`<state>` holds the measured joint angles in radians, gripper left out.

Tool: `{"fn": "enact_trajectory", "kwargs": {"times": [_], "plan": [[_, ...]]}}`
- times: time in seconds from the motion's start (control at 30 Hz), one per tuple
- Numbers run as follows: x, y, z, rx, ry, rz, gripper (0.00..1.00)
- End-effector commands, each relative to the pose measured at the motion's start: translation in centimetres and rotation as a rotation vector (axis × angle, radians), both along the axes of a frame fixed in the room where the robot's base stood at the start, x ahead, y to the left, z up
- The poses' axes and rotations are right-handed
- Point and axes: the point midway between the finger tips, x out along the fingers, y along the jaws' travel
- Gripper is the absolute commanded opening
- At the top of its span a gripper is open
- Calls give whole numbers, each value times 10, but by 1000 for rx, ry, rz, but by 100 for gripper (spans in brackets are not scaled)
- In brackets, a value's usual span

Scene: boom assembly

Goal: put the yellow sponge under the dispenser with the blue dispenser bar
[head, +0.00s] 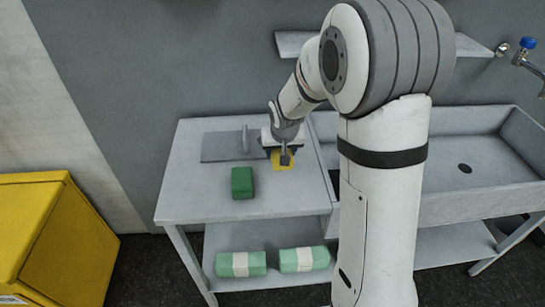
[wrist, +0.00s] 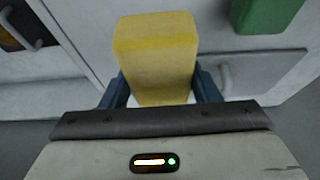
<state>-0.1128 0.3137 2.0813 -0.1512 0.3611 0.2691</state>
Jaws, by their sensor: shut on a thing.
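The yellow sponge (head: 283,163) is at my gripper (head: 284,152), over the right part of the worktop; I cannot tell if it touches the surface. In the wrist view my gripper (wrist: 163,92) has its blue fingers shut on the two sides of the yellow sponge (wrist: 156,55), which sticks out beyond them. Part of the sponge is hidden by my gripper in the head view. I cannot make out a dispenser with a blue bar in either view.
A green sponge (head: 242,182) lies on the worktop (head: 190,195). A grey plate with an upright handle (head: 220,147) lies behind it. Two wrapped green packs (head: 241,264) (head: 304,259) are on the lower shelf. A sink (head: 450,170), blue-knobbed tap (head: 528,44) and yellow bin (head: 50,240) stand around.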

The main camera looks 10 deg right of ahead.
Motion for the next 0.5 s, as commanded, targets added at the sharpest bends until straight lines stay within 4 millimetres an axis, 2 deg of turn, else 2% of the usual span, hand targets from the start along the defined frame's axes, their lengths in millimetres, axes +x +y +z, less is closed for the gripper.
{"fn": "enact_trajectory", "kwargs": {"times": [0.03, 0.27, 0.4, 0.5], "plan": [[-1, -1, -8, -1, 4, 0, 34], [0, -2, -27, -1, 2, -3, 34], [0, -2, -48, -1, 3, -3, 34], [0, -2, -56, 0, 1, -3, 34]]}}
